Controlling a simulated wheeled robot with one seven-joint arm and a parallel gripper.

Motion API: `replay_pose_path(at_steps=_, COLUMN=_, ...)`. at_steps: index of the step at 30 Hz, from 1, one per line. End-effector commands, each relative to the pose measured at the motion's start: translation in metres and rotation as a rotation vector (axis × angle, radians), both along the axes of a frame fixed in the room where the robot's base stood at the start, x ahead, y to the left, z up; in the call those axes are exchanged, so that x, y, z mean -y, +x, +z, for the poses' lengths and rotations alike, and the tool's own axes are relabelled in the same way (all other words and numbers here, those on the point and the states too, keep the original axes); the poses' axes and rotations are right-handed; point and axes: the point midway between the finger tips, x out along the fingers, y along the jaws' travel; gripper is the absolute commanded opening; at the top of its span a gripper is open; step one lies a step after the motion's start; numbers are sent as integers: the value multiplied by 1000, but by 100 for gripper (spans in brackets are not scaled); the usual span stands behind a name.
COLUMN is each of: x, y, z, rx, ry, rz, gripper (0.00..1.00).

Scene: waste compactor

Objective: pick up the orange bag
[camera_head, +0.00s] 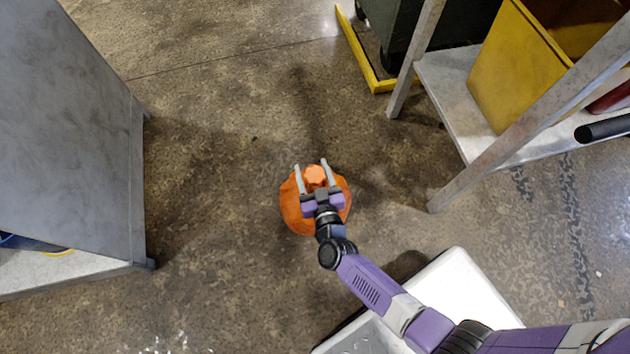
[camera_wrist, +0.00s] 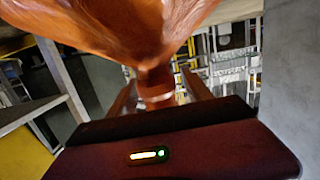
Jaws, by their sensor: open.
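The orange bag (camera_head: 291,212) sits on the concrete floor near the middle of the head view, with its gathered top (camera_head: 315,177) facing up. My gripper (camera_head: 311,166) reaches over the bag and is open, one finger on each side of the gathered top. In the wrist view the orange bag (camera_wrist: 110,25) fills the upper part, and its narrow neck (camera_wrist: 155,82) lies between my two fingers. Whether either finger touches the neck cannot be told. My gripper hides part of the bag in the head view.
A grey metal cabinet or table (camera_head: 65,130) stands at the left. At the right, a metal shelf frame (camera_head: 455,100) holds a yellow bin (camera_head: 515,65). A dark wheeled container (camera_head: 400,25) stands at the top by a yellow floor frame (camera_head: 358,50). Floor around the bag is clear.

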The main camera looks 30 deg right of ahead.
Motion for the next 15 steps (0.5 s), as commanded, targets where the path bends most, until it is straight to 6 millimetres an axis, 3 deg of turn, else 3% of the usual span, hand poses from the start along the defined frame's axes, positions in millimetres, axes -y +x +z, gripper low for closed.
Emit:
replay_pose_path(at_steps=3, x=0, y=-1, z=0, rx=-1, ry=0, rz=0, gripper=58)
replay_pose_path(at_steps=12, x=0, y=-1, z=0, rx=-1, ry=0, rz=0, gripper=1)
replay_pose_path(at_steps=15, x=0, y=-1, z=0, rx=0, ry=1, rz=0, gripper=0)
